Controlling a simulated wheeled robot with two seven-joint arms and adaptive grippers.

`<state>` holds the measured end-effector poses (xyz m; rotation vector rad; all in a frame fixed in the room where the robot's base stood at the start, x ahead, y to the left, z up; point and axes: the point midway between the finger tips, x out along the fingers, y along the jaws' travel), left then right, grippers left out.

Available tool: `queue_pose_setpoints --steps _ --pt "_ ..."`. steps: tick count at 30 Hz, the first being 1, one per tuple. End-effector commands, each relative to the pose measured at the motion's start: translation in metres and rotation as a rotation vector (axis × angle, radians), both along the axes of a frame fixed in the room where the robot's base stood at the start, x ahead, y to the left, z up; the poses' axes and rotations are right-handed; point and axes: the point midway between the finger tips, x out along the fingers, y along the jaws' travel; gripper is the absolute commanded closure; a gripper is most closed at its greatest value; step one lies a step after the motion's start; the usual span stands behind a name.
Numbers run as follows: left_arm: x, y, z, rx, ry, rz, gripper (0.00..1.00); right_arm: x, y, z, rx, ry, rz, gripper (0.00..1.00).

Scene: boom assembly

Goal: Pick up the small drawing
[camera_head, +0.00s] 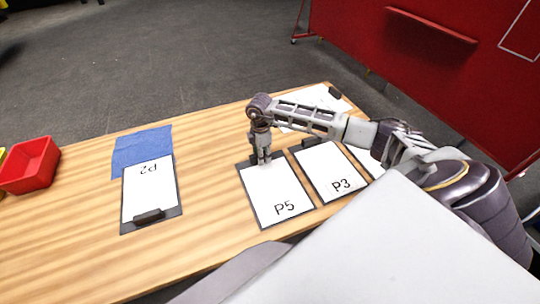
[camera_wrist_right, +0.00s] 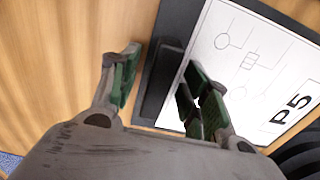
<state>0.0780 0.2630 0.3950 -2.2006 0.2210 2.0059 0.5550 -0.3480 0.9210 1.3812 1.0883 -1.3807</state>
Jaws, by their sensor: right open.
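Several clipboards with white drawing sheets lie on the wooden table; no sheet is named as the small drawing. The P5 clipboard (camera_head: 277,192) lies at the table's middle. My right gripper (camera_head: 263,161) points down over its far end. In the right wrist view, the open green-padded fingers (camera_wrist_right: 161,62) are on either side of the dark clip (camera_wrist_right: 162,80), with nothing visibly gripped. The P5 sheet (camera_wrist_right: 240,70) shows line shapes there. I cannot tell whether the fingers touch the clipboard. My left gripper is not in view.
The P3 clipboard (camera_head: 331,174) lies just right of P5, with another sheet (camera_head: 363,158) partly hidden by my right arm. The P2 clipboard (camera_head: 149,194) lies left, partly over blue cloth (camera_head: 141,147). A red bin (camera_head: 30,165) stands far left. Bare table separates P2 and P5.

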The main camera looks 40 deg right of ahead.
Motion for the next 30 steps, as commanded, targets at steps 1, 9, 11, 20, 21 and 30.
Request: queue_pose_setpoints --steps 1,9,11,20,21,30 --pt "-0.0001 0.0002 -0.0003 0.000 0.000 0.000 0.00 -0.0001 0.0001 -0.0002 0.000 0.000 0.000 0.54" --pt "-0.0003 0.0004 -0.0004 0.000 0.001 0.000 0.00 -0.0001 0.0000 -0.0001 0.000 0.000 0.000 0.54" --pt "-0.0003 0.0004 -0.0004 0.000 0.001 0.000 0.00 -0.0001 0.0000 -0.0001 0.000 0.000 0.000 0.57" --pt "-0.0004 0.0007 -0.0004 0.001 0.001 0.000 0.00 -0.0001 0.0000 0.0000 0.000 0.000 0.000 0.96" --pt "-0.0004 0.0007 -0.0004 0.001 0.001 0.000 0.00 -0.0001 0.0000 0.0000 0.000 0.000 0.000 1.00" --pt "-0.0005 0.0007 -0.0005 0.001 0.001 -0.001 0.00 0.0001 0.0000 0.0004 0.000 0.000 0.000 1.00"
